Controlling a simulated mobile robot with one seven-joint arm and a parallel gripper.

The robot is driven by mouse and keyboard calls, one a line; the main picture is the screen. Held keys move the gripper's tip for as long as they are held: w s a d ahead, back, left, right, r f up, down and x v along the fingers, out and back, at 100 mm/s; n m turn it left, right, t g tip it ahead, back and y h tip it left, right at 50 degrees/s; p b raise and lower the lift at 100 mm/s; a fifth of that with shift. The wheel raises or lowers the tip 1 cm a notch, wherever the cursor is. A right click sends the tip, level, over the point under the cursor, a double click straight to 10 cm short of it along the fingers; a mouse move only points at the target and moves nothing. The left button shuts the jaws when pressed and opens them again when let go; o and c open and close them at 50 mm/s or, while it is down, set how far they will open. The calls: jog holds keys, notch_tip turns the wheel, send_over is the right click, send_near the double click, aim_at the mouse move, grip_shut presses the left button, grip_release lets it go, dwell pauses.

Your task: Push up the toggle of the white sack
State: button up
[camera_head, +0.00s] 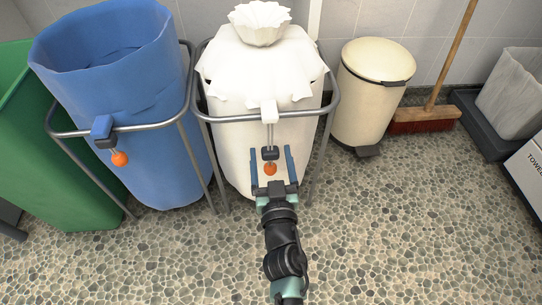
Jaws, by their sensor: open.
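The white sack (232,130) stands upright in a grey metal frame in the upper middle, its top gathered into a ruffle (260,22). A cord hangs from a white block at its front. On the cord sits a dark toggle (270,153), low down, just above an orange ball (270,169). My gripper (271,160) is open, with one blue finger to the left of the toggle and ball and the other to the right. The fingers look apart from the toggle; the depth between them is hard to tell.
A blue sack (115,95) with an open top stands in its own frame at left, beside a green bin (45,170). A cream pedal bin (365,105) and a broom (425,118) stand at right. The pebbled floor in front is clear.

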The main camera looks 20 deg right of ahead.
grip_shut()
dwell(0.4)
dwell(1.0)
